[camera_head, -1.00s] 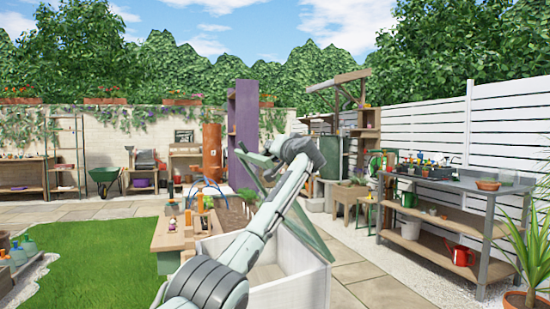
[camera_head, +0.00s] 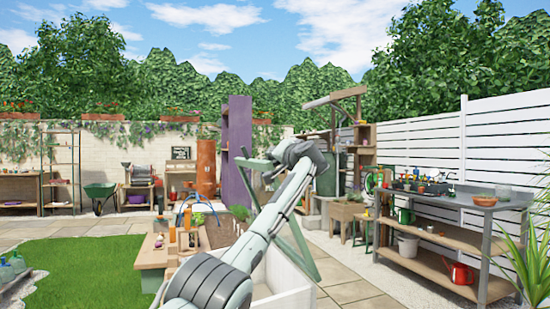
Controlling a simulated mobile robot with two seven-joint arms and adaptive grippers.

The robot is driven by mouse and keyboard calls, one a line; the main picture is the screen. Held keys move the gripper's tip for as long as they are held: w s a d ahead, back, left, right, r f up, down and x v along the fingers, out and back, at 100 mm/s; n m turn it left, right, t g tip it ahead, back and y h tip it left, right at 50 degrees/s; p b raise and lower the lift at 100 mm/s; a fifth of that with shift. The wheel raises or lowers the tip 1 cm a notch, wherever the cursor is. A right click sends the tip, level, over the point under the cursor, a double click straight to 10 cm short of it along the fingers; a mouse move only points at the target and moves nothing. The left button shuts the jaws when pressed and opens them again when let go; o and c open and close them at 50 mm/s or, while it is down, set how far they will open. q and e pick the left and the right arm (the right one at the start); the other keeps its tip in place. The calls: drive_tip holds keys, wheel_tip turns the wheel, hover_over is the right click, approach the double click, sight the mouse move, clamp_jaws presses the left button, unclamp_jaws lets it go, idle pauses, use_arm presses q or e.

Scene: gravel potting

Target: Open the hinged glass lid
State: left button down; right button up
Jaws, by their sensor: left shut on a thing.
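The hinged glass lid (camera_head: 301,240) has a pale green frame and stands raised at a steep tilt over a white box (camera_head: 290,290). Its upper edge shows left of my wrist. My left arm comes up from the bottom centre and covers much of the lid and box. My left gripper (camera_head: 268,172) is at the lid's upper part and is shut on its frame. The fingertips are small and partly hidden by the wrist. My right gripper is not in view.
A wooden bench (camera_head: 150,258) with small items stands just left of the box. A purple panel (camera_head: 238,140) rises behind it. Lawn and paving are open.

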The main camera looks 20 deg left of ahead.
use_arm(q)
drive_tip(key=shift+w+d+f, duration=0.1)
drive_tip(key=shift+d+f, duration=0.15)
drive_tip(key=shift+f, duration=0.4)
drive_tip(key=c, duration=1.5)
unclamp_jaws()
drive_tip(key=shift+d+r, duration=0.1)
drive_tip(key=shift+a+r, duration=0.2)
drive_tip(key=v, duration=1.2)
drive_tip(key=shift+f, duration=0.1)
